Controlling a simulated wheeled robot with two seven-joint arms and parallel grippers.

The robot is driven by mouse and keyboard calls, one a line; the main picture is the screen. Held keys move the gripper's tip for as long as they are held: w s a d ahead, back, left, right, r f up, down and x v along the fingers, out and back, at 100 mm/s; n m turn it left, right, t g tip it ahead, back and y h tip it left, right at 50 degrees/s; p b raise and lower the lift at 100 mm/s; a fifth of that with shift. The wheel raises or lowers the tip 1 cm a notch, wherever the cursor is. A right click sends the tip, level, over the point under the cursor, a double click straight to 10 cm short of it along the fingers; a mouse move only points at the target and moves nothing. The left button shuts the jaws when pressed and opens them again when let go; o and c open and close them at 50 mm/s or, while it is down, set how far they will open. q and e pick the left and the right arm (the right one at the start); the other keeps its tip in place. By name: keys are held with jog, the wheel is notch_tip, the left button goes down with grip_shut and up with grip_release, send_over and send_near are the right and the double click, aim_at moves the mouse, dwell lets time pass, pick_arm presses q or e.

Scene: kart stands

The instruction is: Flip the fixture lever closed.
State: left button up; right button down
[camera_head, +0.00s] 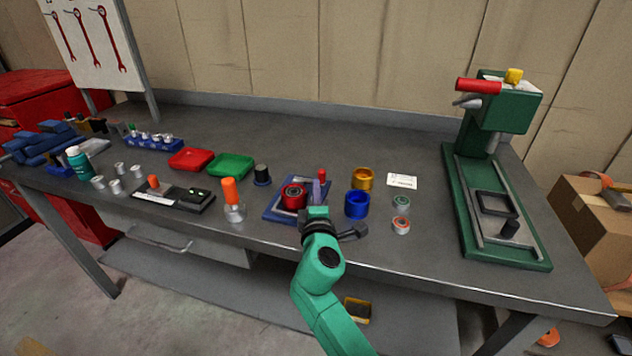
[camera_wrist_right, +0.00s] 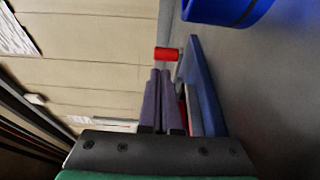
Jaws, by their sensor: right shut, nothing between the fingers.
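The fixture has a blue base plate (camera_head: 277,212) lying on the bench, with a red ring-shaped part (camera_head: 294,196) holding a grey bearing-like piece. The lever's red knob (camera_head: 322,175) stands up at the right side of the fixture; in the right wrist view the red knob (camera_wrist_right: 167,53) shows just beyond my fingertips. My right gripper (camera_head: 317,184) is shut and empty, with its purple fingers close beside the knob. I cannot tell whether they touch it. My gripper hides most of the lever arm. My left gripper is not in view.
A blue ring (camera_head: 357,205) and an orange ring (camera_head: 362,178) stand just right of the fixture. A clear bottle with an orange top (camera_head: 233,198) stands to its left. A green press (camera_head: 500,190) occupies the bench's right end. The bench behind the fixture is mostly clear.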

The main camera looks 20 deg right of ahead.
aim_at(319, 175)
jog(key=shift+x, duration=1.25)
jog(key=shift+w+d, duration=0.2)
jog(key=shift+d, duration=0.25)
